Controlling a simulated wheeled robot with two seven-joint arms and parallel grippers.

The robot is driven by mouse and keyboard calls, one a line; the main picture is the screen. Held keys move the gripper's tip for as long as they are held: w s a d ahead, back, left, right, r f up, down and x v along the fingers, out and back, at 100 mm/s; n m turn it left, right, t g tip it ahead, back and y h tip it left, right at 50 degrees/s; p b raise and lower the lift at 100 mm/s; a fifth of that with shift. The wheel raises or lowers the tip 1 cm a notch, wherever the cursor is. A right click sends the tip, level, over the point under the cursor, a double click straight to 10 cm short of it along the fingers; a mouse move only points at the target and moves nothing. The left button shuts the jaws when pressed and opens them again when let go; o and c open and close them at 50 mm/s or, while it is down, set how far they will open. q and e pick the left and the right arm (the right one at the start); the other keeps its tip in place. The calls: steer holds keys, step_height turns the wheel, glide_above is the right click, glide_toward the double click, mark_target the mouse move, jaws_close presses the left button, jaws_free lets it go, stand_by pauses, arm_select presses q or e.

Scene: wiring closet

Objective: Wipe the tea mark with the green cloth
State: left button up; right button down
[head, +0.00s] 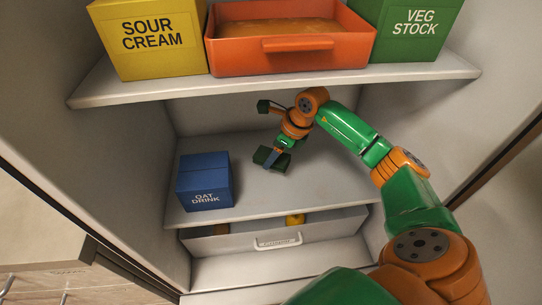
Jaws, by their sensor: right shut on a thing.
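My right arm reaches into the cabinet from the right, and its gripper (272,157) points down at the middle shelf (320,183). The gripper is shut on a small dark green piece, which appears to be the green cloth (262,154), at the shelf surface. I cannot tell whether the cloth presses on the shelf or sits just above it. No tea mark shows; the cloth and gripper may hide it. My left gripper is not in view.
A blue oat drink box (204,180) stands left of the gripper. Above are a yellow sour cream box (152,40), an orange tray (290,55) and a green veg stock box (408,28) on the upper shelf (270,84). A drawer (278,242) sits below. The middle shelf's right side is clear.

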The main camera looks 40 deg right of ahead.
steer(key=shift+r+p, duration=0.55)
steer(key=shift+r, duration=0.35)
steer(key=shift+r+p, duration=0.35)
steer(key=shift+r, duration=0.25)
steer(key=shift+f, duration=0.1)
